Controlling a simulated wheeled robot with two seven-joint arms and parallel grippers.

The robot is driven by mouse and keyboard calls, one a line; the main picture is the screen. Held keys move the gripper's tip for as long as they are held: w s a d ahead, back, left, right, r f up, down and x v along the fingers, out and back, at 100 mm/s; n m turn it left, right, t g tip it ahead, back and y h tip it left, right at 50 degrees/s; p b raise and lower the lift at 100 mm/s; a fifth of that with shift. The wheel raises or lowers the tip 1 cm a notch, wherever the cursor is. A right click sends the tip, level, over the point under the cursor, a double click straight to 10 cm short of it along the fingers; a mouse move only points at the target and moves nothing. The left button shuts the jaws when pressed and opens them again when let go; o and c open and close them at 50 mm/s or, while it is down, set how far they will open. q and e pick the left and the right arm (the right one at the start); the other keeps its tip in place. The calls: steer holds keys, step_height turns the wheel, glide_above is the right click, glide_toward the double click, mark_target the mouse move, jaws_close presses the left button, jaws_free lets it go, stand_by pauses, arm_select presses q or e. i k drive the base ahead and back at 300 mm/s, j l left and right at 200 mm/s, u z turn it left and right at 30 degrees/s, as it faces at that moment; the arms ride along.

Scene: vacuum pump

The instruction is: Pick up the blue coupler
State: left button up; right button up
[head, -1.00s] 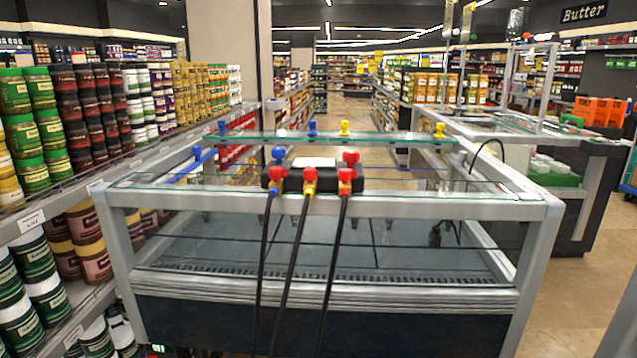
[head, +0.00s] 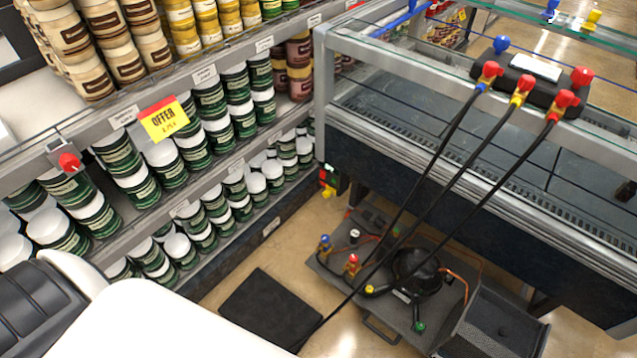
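Several blue fittings show, and I cannot tell for certain which one is the blue coupler. A small blue-topped fitting (head: 324,242) stands at the left edge of the pump tray on the floor. A blue knob (head: 501,44) stands on the black manifold (head: 534,82), and a blue hose end (head: 481,87) is connected at the manifold's left. Another blue fitting (head: 551,9) sits on the far glass edge at the top right. Neither of my grippers is in view.
The pump tray (head: 372,328) with a black pump (head: 417,268) sits on the floor before the freezer case (head: 400,165). Black hoses hang from the manifold across it. A black mat (head: 270,312) lies left of it. Stocked shelves (head: 205,85) line the left. My white body part fills the lower left.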

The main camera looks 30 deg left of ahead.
mark_target(324, 248)
steer(key=u, duration=0.75)
